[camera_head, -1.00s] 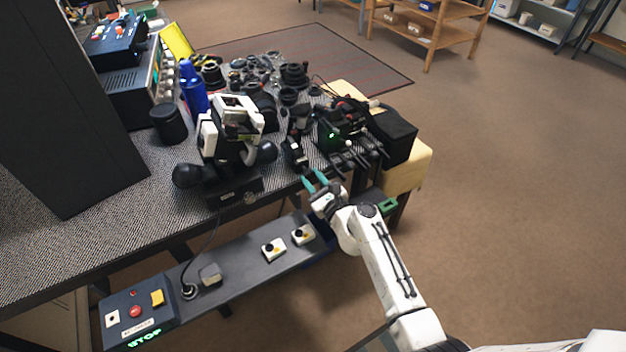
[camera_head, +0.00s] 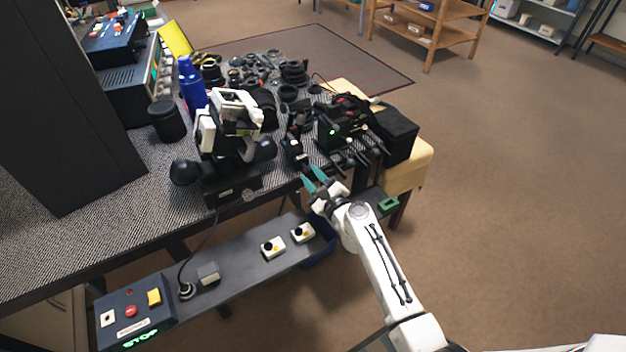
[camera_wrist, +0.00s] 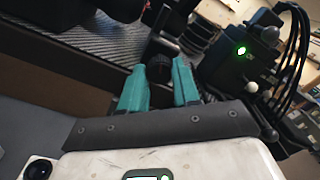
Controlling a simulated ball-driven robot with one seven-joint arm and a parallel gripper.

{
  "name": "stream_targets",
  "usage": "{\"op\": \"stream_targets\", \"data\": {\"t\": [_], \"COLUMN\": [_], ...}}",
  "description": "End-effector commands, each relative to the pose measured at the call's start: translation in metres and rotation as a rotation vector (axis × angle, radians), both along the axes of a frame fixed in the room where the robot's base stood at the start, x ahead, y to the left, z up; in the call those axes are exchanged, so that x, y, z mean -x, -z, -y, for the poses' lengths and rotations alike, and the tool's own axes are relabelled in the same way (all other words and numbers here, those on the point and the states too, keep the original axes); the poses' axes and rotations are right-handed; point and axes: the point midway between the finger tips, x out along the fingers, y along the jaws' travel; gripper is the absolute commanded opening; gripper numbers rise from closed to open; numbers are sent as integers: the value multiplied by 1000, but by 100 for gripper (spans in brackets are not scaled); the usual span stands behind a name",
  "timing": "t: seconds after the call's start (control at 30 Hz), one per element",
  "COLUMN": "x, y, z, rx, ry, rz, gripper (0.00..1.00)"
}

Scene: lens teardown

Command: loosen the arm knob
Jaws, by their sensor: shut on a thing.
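My gripper (camera_head: 312,177) has two teal fingers and reaches in at the right front edge of the bench. In the wrist view the fingers of my gripper (camera_wrist: 160,68) stand either side of a dark ridged round knob (camera_wrist: 163,72), shut on it. The knob's far side and its mounting are hard to make out. In the head view a small black device (camera_head: 294,150) stands just beyond the fingertips; the knob itself is too small to tell there.
A black-and-white instrument (camera_head: 232,125) stands left of my gripper. A black box with a green light (camera_head: 333,133) and cables is to the right. Lens parts (camera_head: 255,68) crowd the bench behind. A low panel with buttons (camera_head: 240,268) runs below the bench front.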

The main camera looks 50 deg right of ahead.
Motion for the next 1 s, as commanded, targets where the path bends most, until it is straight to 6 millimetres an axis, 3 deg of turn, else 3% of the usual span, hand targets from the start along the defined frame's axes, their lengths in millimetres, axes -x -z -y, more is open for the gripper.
{"op": "stream_targets", "data": {"t": [1.0], "x": [0], "y": [3], "z": [-1], "rx": [906], "ry": [-2], "rz": [-261], "gripper": [1]}}
